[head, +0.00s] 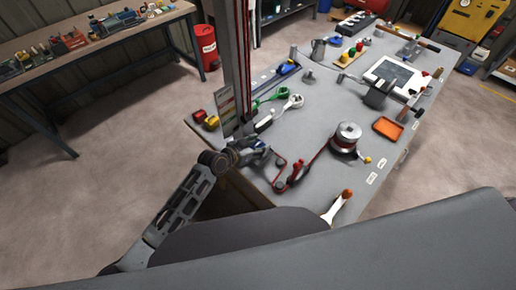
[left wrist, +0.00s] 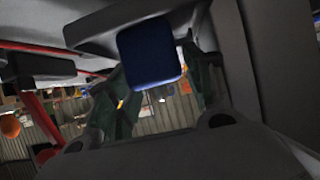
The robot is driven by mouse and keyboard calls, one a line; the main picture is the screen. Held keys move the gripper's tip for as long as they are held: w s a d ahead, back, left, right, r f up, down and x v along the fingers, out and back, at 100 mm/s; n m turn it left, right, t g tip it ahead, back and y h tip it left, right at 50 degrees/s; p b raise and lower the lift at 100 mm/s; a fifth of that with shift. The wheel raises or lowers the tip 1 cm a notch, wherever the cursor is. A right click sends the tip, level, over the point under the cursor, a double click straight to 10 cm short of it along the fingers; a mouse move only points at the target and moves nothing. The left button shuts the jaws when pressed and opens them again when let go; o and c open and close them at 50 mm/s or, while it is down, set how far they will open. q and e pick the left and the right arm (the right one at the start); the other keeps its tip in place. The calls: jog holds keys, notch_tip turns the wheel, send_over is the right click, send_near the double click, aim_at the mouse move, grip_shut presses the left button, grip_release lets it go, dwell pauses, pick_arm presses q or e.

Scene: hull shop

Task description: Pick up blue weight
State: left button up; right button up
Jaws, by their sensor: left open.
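A dark blue block with rounded corners, which looks like the blue weight (left wrist: 150,55), shows large and close in the left wrist view. It sits between the two dark green fingers of my left gripper (left wrist: 162,92). The fingers are spread; I cannot tell whether they touch it. In the head view my left gripper (head: 259,149) is at the near left edge of the grey bench, and the blue block cannot be made out clearly beside it. My right gripper is not in view.
The grey bench (head: 318,112) carries a red weight (head: 199,116) and a yellow weight (head: 212,121) left of an upright post (head: 237,65). A metal spool (head: 347,136), red-handled tools and an orange tray (head: 388,128) lie further right. The floor at left is clear.

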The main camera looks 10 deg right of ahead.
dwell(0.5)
pick_arm(q)
grip_shut()
